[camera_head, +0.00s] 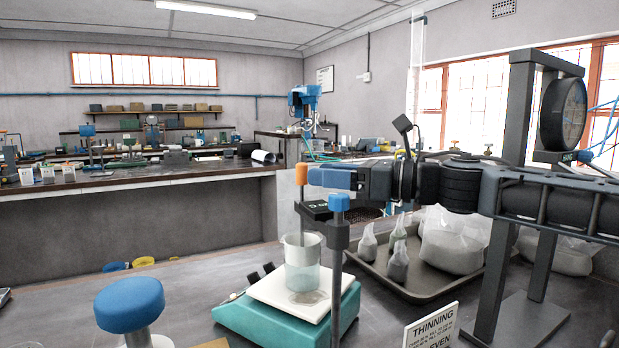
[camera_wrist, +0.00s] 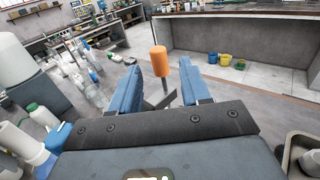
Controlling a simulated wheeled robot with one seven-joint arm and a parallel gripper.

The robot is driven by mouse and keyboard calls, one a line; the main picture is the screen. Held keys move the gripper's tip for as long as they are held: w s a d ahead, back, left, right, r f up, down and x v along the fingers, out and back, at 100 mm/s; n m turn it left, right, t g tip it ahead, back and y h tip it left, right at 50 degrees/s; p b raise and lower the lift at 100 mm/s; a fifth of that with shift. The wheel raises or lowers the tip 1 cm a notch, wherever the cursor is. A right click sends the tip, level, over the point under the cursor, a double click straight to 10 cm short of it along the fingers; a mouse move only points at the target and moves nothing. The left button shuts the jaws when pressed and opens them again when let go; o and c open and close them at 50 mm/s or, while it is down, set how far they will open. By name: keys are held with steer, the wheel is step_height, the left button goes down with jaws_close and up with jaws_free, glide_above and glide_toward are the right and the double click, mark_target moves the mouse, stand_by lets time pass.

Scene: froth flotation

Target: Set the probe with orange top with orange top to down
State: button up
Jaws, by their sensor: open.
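A similar post with a blue top (camera_head: 339,203) stands nearer the head camera, below my gripper.
A glass beaker (camera_head: 302,264) stands on a teal balance (camera_head: 235,319) below. A tray (camera_head: 425,290) with several bags lies to the right. A grey stand (camera_head: 490,270) and a sign (camera_head: 431,326) are near the front. A large blue knob (camera_head: 130,304) is at front left.

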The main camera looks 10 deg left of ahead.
steer(key=shift+v, duration=1.25)
